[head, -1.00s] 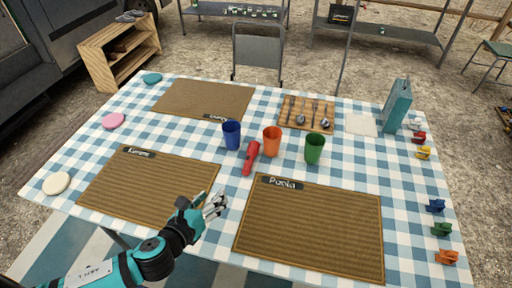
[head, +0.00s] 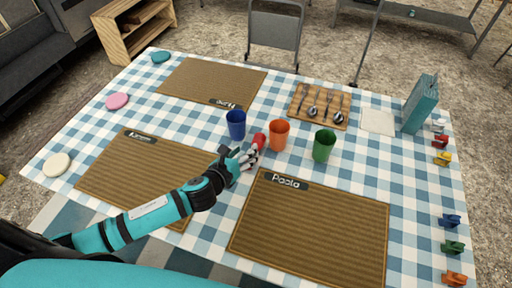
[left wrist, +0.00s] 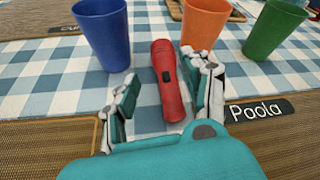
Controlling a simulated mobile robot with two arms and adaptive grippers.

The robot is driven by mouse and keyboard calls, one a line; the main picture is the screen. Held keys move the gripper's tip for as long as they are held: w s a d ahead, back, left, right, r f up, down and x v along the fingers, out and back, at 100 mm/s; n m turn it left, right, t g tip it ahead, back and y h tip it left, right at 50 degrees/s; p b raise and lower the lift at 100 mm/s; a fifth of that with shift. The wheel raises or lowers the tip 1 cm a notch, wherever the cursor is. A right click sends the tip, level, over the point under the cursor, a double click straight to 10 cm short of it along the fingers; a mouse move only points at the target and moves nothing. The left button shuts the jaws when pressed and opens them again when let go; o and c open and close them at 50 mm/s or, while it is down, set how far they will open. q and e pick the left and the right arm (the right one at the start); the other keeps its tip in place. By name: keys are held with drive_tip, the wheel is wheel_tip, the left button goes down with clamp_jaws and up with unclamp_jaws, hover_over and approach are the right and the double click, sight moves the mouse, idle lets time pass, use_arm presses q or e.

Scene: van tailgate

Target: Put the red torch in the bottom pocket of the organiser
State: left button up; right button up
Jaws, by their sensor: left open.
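The red torch (head: 259,142) lies on the checked tablecloth between the blue cup and the orange cup. In the left wrist view the torch (left wrist: 168,80) lies lengthwise between my open fingers, closer to the right finger. My left gripper (head: 245,158) is open at the near end of the torch and hides part of it in the head view. Its two fingers also show in the left wrist view (left wrist: 163,92). I cannot tell whether a finger touches the torch. The right gripper is not in view. I see no organiser with pockets in these frames.
Blue (head: 236,125), orange (head: 279,135) and green (head: 324,146) cups stand close to the torch. Brown placemats, one marked Paola (head: 310,230), lie around. A cutlery board (head: 320,106) and a teal box (head: 420,104) stand farther back. Small coloured pieces line the right edge.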

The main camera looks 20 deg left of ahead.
use_arm(q)
drive_tip(key=x, duration=0.7)
drive_tip(key=shift+d+f, duration=0.3)
drive_tip(key=shift+s, duration=0.1)
drive_tip(key=shift+c, duration=0.2)
drive_tip(key=shift+r, duration=0.1)
clamp_jaws()
